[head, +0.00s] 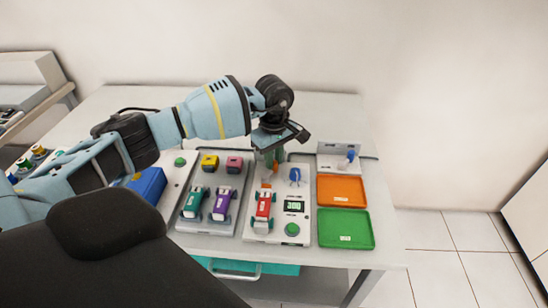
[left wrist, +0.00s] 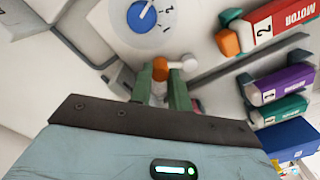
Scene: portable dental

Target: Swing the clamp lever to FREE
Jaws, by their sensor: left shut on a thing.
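The clamp lever (left wrist: 160,68) shows in the left wrist view as a small piece with an orange end and a white arm with a pale knob beside it. My left gripper (left wrist: 165,92) has its two green fingers closed around the lever. In the head view my left gripper (head: 270,155) reaches down at the back of the white control unit (head: 262,232), and its wrist hides most of the lever. No FREE mark can be read. My right gripper is not in view.
Close by are a blue dial (head: 295,175), a red motor piece (head: 263,205) and a display (head: 294,206). Purple (head: 222,204) and teal (head: 194,202) pieces lie to the left. Orange (head: 342,189) and green (head: 345,229) trays at right are empty.

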